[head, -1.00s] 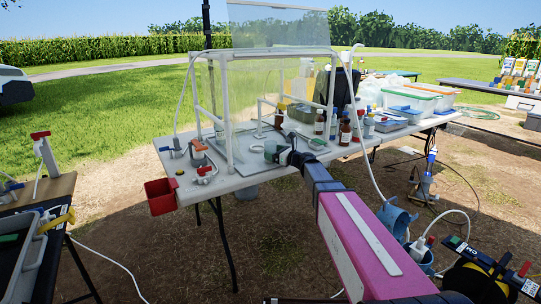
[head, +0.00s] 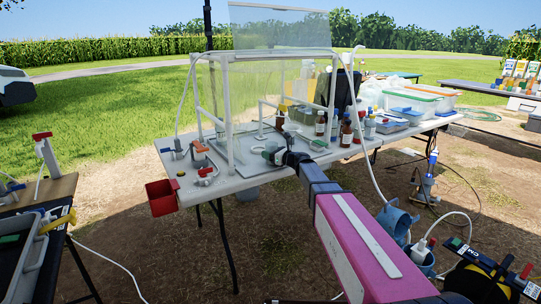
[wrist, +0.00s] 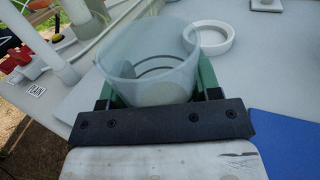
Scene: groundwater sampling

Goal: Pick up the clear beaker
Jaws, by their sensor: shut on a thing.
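The clear beaker (wrist: 150,62) is a see-through, open-topped cup. In the wrist view it stands between the two green fingers of my gripper (wrist: 158,88). The fingers press on its left and right sides, so my gripper is shut on it. In the head view my gripper (head: 273,154) is over the white table, at the front of the clear-walled frame. The beaker is small there and mostly hidden by the gripper. I cannot tell whether its base touches the table.
A white ring-shaped dish (wrist: 212,38) lies close to the beaker's right. A white frame post (wrist: 58,48) stands to the left. Several bottles (head: 346,132) stand right of my gripper in the head view. A red bin (head: 161,197) hangs at the table's left end.

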